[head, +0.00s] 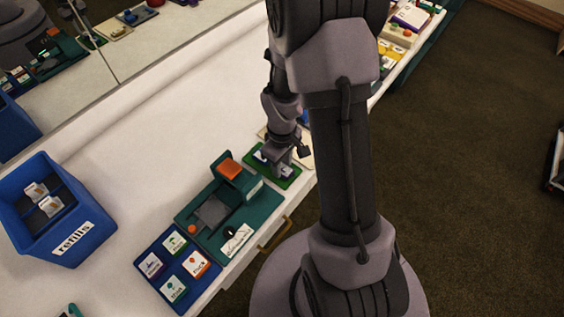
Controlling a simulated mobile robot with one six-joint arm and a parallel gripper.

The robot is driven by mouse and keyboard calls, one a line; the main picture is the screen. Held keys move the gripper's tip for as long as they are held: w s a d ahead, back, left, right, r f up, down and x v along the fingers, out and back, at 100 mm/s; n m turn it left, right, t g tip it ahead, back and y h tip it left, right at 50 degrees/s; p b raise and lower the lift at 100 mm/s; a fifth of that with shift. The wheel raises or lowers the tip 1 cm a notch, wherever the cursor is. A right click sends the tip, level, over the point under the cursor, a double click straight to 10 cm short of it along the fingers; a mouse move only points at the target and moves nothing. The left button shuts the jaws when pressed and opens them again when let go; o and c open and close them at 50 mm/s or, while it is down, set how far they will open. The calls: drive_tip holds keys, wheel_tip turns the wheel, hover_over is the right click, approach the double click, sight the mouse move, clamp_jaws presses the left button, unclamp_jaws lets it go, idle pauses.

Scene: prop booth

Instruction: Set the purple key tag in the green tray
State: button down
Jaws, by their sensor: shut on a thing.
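The green tray (293,182) is a small flat tray on the white counter, just beyond the teal press-like device. My gripper (277,168) points down over this tray and is shut on a small white and purple piece (288,172), which looks like the purple key tag. The fingers hide most of it, and I cannot tell whether it touches the tray floor. Another white and purple patch (261,157) shows at the tray's left side, too small to make out.
A teal device (257,208) with an orange block stands close to the green tray. A navy tray (158,247) holds several picture tiles. A blue "refills" bin (83,245) stands left. The counter's middle is clear; a mirror lines the back.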

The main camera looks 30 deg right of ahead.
idle(0.3)
drive_tip(key=c, duration=0.9)
unclamp_jaws()
wheel_tip(320, 180, up, 18)
drive_tip(key=p, duration=0.7)
drive_tip(key=shift+f, duration=0.25)
drive_tip(key=s+a+r+m+t+y+b, duration=0.2)
drive_tip(key=s+a+r+m+t, duration=0.3)
drive_tip(key=s+a+r+m, duration=0.3)
drive_tip(key=s+a+r, duration=0.4)
drive_tip(key=a+r, duration=0.2)
drive_tip(key=r, duration=0.1)
drive_tip(key=shift+a+r+t+b, duration=0.2)
drive_tip(key=shift+t+b, duration=0.15)
drive_tip(key=shift+t, duration=0.05)
